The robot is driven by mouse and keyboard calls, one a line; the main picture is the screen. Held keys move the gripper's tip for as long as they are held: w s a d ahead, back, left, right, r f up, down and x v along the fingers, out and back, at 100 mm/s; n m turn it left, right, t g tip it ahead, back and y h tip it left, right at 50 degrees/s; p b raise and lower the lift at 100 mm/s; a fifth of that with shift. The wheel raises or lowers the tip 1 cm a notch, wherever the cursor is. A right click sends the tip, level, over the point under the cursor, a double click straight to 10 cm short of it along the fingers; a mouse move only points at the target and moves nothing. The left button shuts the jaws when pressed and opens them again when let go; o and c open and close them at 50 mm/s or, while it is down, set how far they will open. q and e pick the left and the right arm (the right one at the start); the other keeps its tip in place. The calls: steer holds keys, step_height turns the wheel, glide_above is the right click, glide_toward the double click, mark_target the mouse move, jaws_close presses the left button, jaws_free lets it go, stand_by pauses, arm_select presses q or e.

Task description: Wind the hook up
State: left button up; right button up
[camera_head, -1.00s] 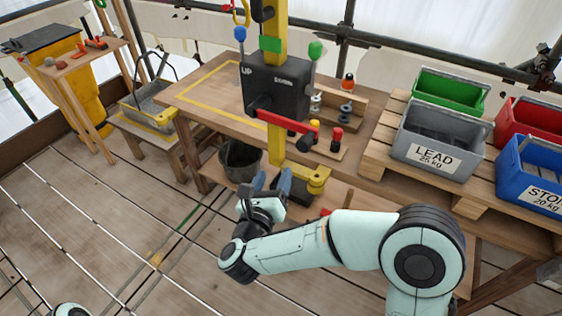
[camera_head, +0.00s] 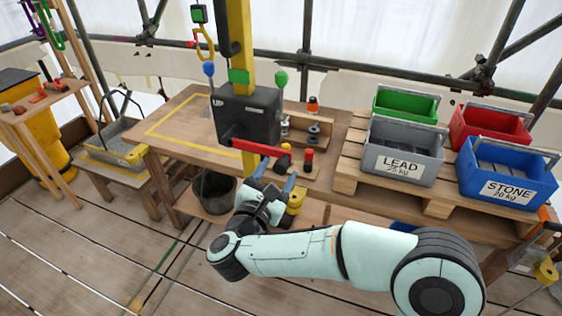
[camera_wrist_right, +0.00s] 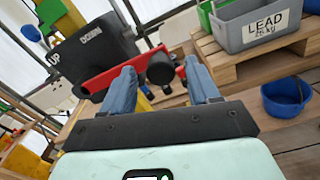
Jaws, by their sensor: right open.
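The winch (camera_head: 248,116) is a dark box marked UP on a yellow post. Its red crank arm (camera_head: 250,146) points right and ends in a dark knob. A yellow hook (camera_head: 206,42) hangs behind it under a small dark block with a green face. My right gripper (camera_head: 277,187) is open and empty, just below the crank's knob end. In the right wrist view the black knob (camera_wrist_right: 160,69) shows between the blue fingertips, and the red crank arm (camera_wrist_right: 112,76) runs left behind one finger. I cannot tell whether they touch. My left gripper is out of view.
Right of the winch, a grey LEAD crate (camera_head: 402,150), a blue STONE crate (camera_head: 508,170), a red crate (camera_head: 490,128) and a green crate (camera_head: 405,103) stand on a pallet. A dark bucket (camera_head: 213,190) is below the workbench. The floor at left is open.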

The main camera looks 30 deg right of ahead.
mark_target(280, 169)
steer(key=shift+x, duration=1.5)
steer(key=shift+c, duration=0.3)
steer(key=c, duration=1)
jaws_close()
steer(key=shift+r, duration=0.1)
